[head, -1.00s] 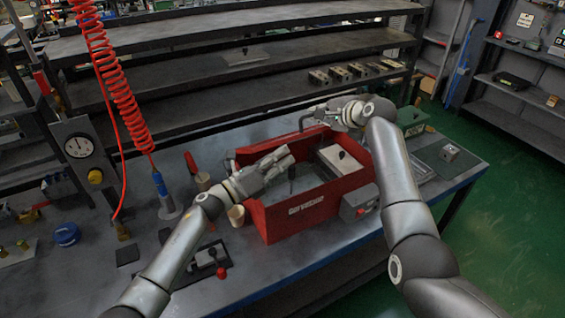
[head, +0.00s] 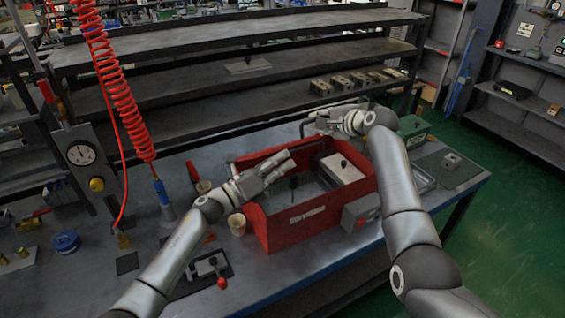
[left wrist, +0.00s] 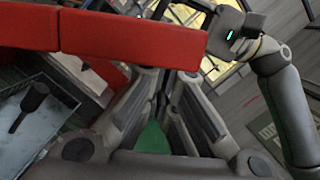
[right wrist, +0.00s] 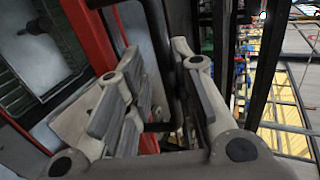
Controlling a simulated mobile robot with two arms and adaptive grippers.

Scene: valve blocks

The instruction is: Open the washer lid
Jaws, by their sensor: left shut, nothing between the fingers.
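The washer (head: 290,222) is a red open-topped box on the bench. A pale grey plate with a black knob (head: 341,168) lies over its right part. I cannot tell whether this plate is the lid. A dark bent bar (head: 302,128) rises at the washer's back edge. My left gripper (head: 291,160) is shut and empty above the washer's opening. In the left wrist view the red wall (left wrist: 120,38) crosses beyond its fingers. My right gripper (head: 318,115) is at the back right, by the bar. In the right wrist view its fingers stand apart with the dark bar (right wrist: 175,75) between them.
A lever clamp with a red knob (head: 222,283) and a beige cup (head: 237,224) stand left of the washer. A grey box (head: 361,212) is on its right front. A red coiled hose (head: 115,85) hangs at left. Shelves with metal blocks (head: 350,80) rise behind.

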